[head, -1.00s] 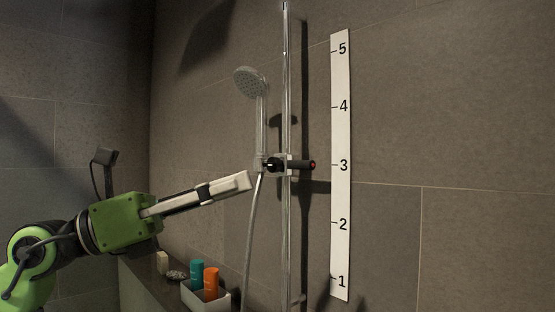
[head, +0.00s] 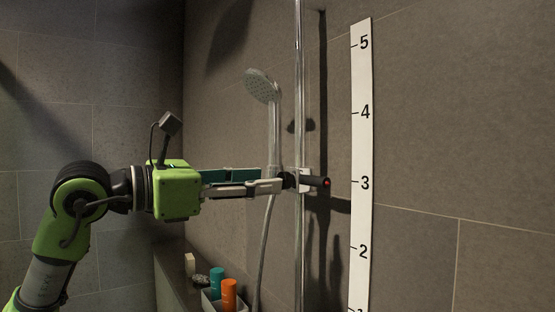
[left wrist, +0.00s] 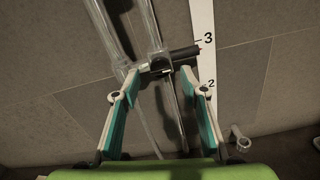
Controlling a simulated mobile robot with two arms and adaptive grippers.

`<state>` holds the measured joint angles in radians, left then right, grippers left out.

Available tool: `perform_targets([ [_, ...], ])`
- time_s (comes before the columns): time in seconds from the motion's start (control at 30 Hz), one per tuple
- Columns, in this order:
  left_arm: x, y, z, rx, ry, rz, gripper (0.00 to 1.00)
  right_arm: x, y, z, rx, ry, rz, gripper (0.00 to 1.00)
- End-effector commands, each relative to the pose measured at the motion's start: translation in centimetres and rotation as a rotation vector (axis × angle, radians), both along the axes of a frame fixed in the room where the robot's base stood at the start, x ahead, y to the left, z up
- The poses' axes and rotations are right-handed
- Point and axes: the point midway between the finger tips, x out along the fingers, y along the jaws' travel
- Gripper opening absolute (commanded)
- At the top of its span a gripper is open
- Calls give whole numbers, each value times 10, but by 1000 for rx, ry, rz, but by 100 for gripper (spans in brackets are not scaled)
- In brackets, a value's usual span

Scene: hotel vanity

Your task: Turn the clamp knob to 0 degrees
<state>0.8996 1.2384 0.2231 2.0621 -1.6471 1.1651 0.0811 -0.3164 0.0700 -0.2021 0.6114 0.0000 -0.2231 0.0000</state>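The shower clamp (head: 303,181) sits on the chrome rail beside the 3 mark. Its black knob (head: 318,182) with a red dot on the end points right; it also shows in the left wrist view (left wrist: 184,54). A round black part (head: 288,181) is on the clamp's left side. My left gripper (head: 275,180) is just left of the clamp, level with it. In the left wrist view its two fingers (left wrist: 160,73) are spread apart with nothing gripped. The clamp is just beyond the fingertips; I cannot tell whether they touch it. My right gripper is not in view.
The hand shower (head: 263,86) hangs left of the rail (head: 299,110), its hose (head: 265,245) running down. A numbered white scale (head: 362,150) is on the wall. A ledge below holds a tray (head: 209,302) with teal (head: 217,282) and orange bottles (head: 229,292).

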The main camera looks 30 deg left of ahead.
Motion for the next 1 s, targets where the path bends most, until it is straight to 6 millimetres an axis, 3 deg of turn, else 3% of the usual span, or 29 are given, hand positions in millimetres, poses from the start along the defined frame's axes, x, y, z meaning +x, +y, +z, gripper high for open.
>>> perform_targets([
  [0.03, 9, -4, 5, -1, 1, -3, 40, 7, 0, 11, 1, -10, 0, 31],
  [0.23, 33, -14, 2, 0, -1, -2, 40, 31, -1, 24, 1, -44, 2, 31],
  [0.63, 41, -18, 0, 1, -2, -1, 40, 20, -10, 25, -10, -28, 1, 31],
  [0.67, 41, -18, 0, 1, -2, -1, 37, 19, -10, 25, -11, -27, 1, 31],
  [0.8, 41, -17, 0, 1, -2, -1, 1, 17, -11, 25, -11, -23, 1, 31],
  [1.0, 41, -17, 0, -1, -1, 0, 2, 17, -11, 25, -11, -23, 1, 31],
])
